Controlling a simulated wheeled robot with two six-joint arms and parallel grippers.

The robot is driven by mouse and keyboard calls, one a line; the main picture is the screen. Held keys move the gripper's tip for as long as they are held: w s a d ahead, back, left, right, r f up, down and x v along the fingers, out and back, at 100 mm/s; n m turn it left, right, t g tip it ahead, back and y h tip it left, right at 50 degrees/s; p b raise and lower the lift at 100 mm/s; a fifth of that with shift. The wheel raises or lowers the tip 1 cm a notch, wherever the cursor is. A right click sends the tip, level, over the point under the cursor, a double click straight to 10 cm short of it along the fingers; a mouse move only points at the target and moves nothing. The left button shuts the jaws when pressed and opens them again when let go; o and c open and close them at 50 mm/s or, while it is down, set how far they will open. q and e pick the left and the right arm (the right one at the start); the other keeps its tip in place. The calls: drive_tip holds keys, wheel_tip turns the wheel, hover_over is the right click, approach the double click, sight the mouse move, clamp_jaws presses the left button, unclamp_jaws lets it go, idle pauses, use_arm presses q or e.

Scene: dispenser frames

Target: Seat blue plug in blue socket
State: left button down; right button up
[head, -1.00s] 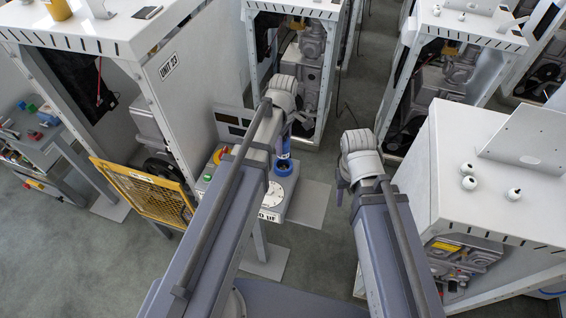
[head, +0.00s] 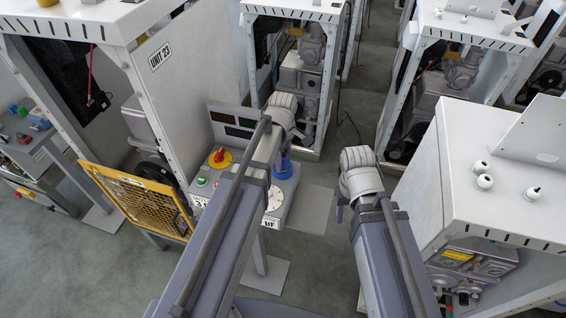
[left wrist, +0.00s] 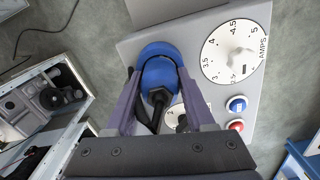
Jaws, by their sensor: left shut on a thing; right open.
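The blue plug (left wrist: 160,76), with a black cable end on it, is between the two fingers of my left gripper (left wrist: 158,92), which is shut on it. The blue socket (left wrist: 152,50) shows as a blue ring just beyond the plug on a grey panel. In the left wrist view the plug overlaps the ring; I cannot tell how deep it sits. In the head view the plug (head: 285,160) is upright at the socket (head: 284,173), under my left gripper (head: 288,146), with no clear gap between them. My right gripper (head: 341,208) is open and empty, off to the right.
The panel (left wrist: 222,95) carries a white AMPS dial (left wrist: 235,50), a blue button (left wrist: 236,104) and a red button (left wrist: 235,126). A red-yellow switch (head: 220,158) is left of the socket. White cabinets stand on both sides; a yellow mesh guard (head: 135,198) is at the left.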

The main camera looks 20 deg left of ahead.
use_arm(q)
drive_tip(key=shift+f, duration=0.2)
drive_tip(key=shift+c, duration=1.3)
unclamp_jaws()
drive_tip(key=shift+r, duration=0.1)
wheel_tip(320, 180, up, 12)
drive_tip(key=p, duration=1.2)
drive_tip(key=shift+r, duration=0.2)
drive_tip(key=shift+s+d+m, duration=0.25)
drive_tip(key=shift+s+m, duration=0.05)
drive_tip(key=s+d+m+y, duration=0.1)
drive_tip(key=s+d+m, duration=0.9)
drive_tip(key=m, duration=0.8)
drive_tip(key=s, duration=0.3)
drive_tip(key=shift+s+m, duration=0.3)
drive_tip(key=shift+s, duration=0.1)
